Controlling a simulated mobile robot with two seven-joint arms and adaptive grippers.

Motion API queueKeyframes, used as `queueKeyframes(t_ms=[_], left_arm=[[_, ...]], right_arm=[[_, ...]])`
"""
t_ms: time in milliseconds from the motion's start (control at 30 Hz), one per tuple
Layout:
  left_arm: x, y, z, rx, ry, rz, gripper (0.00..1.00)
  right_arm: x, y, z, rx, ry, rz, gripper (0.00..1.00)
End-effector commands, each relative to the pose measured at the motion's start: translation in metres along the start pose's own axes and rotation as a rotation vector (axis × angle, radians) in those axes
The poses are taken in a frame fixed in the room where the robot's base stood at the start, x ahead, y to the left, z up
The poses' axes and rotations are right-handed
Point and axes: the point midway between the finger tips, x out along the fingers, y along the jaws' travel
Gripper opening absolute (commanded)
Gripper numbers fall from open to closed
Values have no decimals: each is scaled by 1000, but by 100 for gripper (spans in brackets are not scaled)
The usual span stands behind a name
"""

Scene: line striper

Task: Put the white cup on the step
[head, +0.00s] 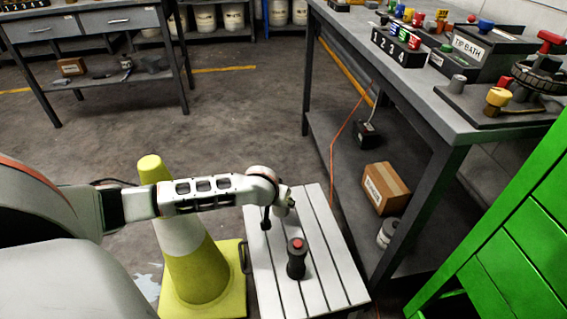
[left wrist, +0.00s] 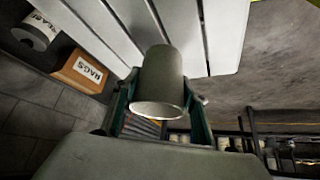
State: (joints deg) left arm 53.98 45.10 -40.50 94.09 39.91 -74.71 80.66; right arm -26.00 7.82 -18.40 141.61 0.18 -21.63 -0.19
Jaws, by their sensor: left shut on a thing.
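The white cup (left wrist: 162,75) looks grey-white and sits between the two fingers of my left gripper (left wrist: 160,105) in the left wrist view. The gripper is shut on it. In the head view the left gripper (head: 278,204) is over the far part of the step (head: 318,225), a white slatted stool, and the cup is mostly hidden behind the wrist. The step's slats (left wrist: 205,35) also show beyond the cup in the left wrist view. I cannot tell whether the cup touches the slats. My right gripper is not in view.
A dark bottle with a red top (head: 296,260) stands on the step, nearer than the gripper. A yellow and white cone (head: 190,255) stands left of the step. A workbench (head: 440,110) with a lower shelf holding a cardboard box (head: 385,188) is at right, beside a green cabinet (head: 520,240).

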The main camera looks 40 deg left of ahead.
Motion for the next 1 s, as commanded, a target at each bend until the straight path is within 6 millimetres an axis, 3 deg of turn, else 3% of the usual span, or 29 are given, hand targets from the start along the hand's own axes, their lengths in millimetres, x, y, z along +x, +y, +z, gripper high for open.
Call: queueKeyframes(t_ms=[33,200,367,667,700,733,1000], left_arm=[[11,-2,11,3,-10,-4,22],[33,-2,27,2,-14,-5,22],[31,-1,22,1,-4,-2,18],[34,0,23,-1,-3,0,18],[34,0,23,-1,-3,0,53],[34,0,23,0,-3,0,60],[34,0,23,0,-4,-1,60]], right_arm=[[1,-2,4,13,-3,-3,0],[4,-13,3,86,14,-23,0],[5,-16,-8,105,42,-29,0],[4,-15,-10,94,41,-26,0],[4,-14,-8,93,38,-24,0],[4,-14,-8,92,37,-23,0],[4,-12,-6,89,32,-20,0]])
